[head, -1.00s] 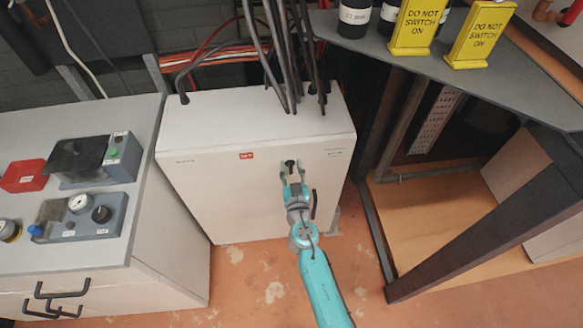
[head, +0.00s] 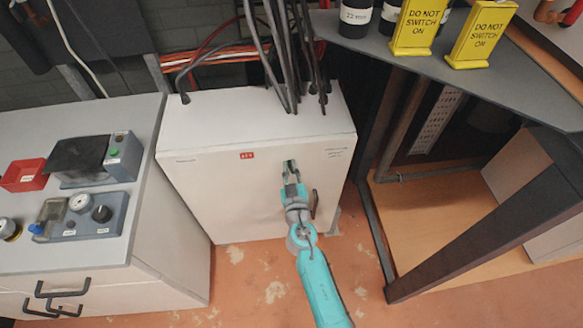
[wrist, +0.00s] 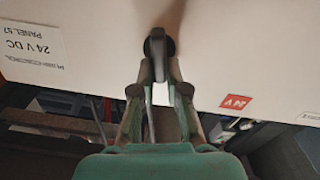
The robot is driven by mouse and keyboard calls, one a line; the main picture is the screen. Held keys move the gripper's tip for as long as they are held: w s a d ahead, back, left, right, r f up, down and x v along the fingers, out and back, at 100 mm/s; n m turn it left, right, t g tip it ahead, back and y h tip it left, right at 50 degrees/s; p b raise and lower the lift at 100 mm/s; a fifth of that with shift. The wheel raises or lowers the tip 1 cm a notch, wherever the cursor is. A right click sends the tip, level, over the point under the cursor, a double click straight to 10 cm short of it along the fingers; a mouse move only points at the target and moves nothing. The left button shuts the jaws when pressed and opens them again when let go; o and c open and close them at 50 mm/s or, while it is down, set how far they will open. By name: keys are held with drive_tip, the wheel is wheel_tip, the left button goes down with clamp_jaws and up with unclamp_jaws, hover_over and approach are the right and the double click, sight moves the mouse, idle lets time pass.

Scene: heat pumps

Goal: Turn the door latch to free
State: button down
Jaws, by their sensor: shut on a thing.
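The door latch (wrist: 158,44) is a small dark knob with a round base on the pale cabinet door. It shows at the top middle of the wrist view. In the head view my gripper hides most of it. My gripper (head: 290,168) reaches the upper right part of the cabinet door (head: 225,195). In the wrist view my gripper (wrist: 157,85) has its two fingers close together at the latch, shut on it. The fingers hide part of the latch, so its exact angle is hard to tell.
A dark door handle (head: 313,204) stands just right of my gripper. Thick cables (head: 285,60) enter the cabinet top. A grey bench (head: 85,255) with instruments stands left. A dark table (head: 470,60) with yellow signs stands right. The floor in front is clear.

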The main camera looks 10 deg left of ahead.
drive_tip(key=n, duration=0.3)
drive_tip(key=shift+s+a+f+n, duration=0.1)
drive_tip(key=shift+a+n, duration=0.2)
drive_tip(key=shift+n, duration=0.1)
drive_tip(key=shift+s+a+f+n, duration=0.1)
drive_tip(key=shift+f+n, duration=0.15)
drive_tip(key=shift+n, duration=1.6)
drive_tip(key=shift+w+a+f+n, duration=0.15)
drive_tip(key=shift+f+n, duration=0.1)
drive_tip(key=shift+n, duration=1.65)
drive_tip(key=shift+s+a+f+n, duration=0.15)
drive_tip(key=shift+f+n, duration=0.1)
drive_tip(key=shift+n, duration=1.6)
drive_tip(key=c, duration=1.2)
unclamp_jaws()
